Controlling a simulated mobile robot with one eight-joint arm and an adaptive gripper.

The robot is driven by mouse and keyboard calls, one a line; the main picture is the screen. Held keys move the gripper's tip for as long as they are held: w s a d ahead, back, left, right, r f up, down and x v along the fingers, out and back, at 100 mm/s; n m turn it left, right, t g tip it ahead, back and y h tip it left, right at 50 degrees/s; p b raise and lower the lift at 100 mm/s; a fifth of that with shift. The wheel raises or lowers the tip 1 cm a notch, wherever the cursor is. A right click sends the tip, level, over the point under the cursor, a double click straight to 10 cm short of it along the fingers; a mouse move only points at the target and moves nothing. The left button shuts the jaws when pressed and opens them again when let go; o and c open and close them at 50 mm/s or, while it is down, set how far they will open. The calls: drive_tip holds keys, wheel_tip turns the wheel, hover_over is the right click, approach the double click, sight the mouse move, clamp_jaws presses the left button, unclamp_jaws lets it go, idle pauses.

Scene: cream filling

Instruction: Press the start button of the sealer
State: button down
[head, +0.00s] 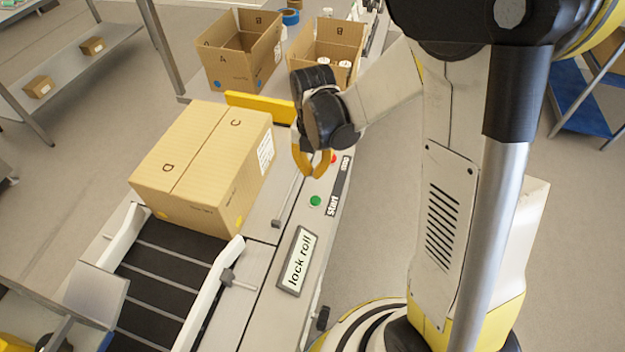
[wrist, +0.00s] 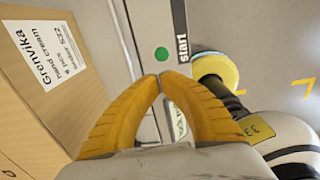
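The green start button (head: 315,201) sits on the sealer's side panel (head: 266,262), beside a dark "start" label (head: 332,206). A red button (head: 333,158) sits farther along the panel, partly behind my gripper. My gripper (head: 316,175) is over the panel near the red button, with its yellow fingers pointing down. In the wrist view the fingertips (wrist: 160,75) meet and hold nothing. The green button (wrist: 161,54) shows just beyond the tips there, apart from them in the picture. I cannot tell the height of the tips above the panel.
A closed carton (head: 200,165) stands on the sealer left of my gripper, at the roller conveyor (head: 165,270). A yellow bar (head: 258,106) lies behind it. Two open boxes (head: 238,52) stand at the back. A "lock roll" label (head: 297,260) is nearer on the panel.

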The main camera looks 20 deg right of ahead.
sight(312, 201)
wheel_tip(312, 201, down, 13)
drive_tip(key=b, duration=0.5)
drive_tip(key=shift+r, duration=0.2)
